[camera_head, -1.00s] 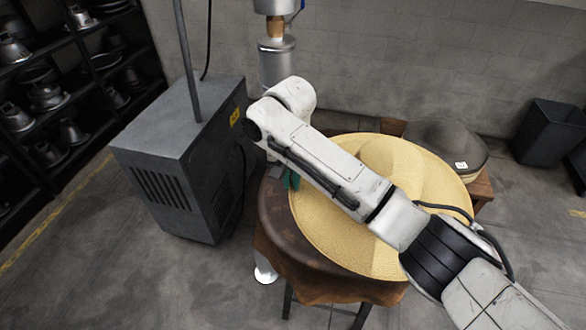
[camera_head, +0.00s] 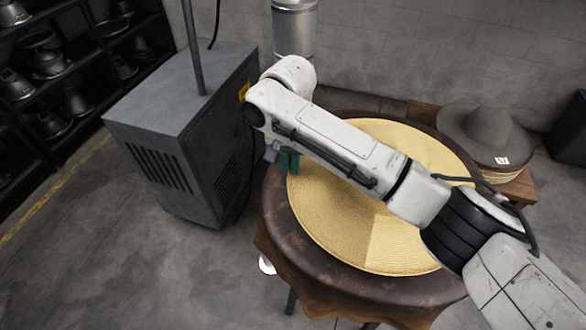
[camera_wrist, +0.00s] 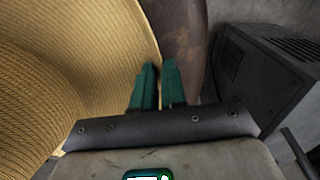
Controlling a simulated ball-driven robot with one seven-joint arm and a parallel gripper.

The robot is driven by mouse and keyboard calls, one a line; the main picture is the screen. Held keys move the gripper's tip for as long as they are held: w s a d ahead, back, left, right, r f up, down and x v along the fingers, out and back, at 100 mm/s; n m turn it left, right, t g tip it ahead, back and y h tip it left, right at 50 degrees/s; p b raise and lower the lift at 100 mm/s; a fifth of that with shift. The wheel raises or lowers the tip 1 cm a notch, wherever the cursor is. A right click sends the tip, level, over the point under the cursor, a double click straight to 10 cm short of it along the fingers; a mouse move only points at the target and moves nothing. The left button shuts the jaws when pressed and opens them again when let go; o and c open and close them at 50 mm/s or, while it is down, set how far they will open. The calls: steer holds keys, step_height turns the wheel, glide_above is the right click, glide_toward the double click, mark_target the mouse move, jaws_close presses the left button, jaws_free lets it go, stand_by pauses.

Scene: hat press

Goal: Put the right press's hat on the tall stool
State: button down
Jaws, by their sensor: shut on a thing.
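A wide-brimmed yellow straw hat (camera_head: 340,225) is over a round, brown leather-topped stool (camera_head: 275,225). My arm crosses in front of the hat and hides part of it. My gripper (camera_head: 289,162) has green fingers and is at the hat's left edge. In the wrist view my gripper (camera_wrist: 158,82) is shut on the brim of the straw hat (camera_wrist: 95,60). The stool's dark rim (camera_wrist: 183,40) shows just beyond the fingers. I cannot tell whether the hat touches the stool top.
A grey metal cabinet (camera_head: 170,120) with a pole stands left of the stool. A dark grey hat (camera_head: 485,130) with a white tag sits on a wooden stand at the right. Black shelves (camera_head: 90,45) with metal forms are at the far left. Floor is clear between shelves and cabinet.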

steer(key=shift+s+d+f+b, duration=0.1)
steer(key=shift+s+f+b, duration=0.1)
steer(key=shift+f+b, duration=0.8)
steer(key=shift+f, duration=0.25)
steer(key=shift+r, duration=0.15)
steer(key=c, duration=1.2)
jaws_free()
step_height(320, 180, up, 12)
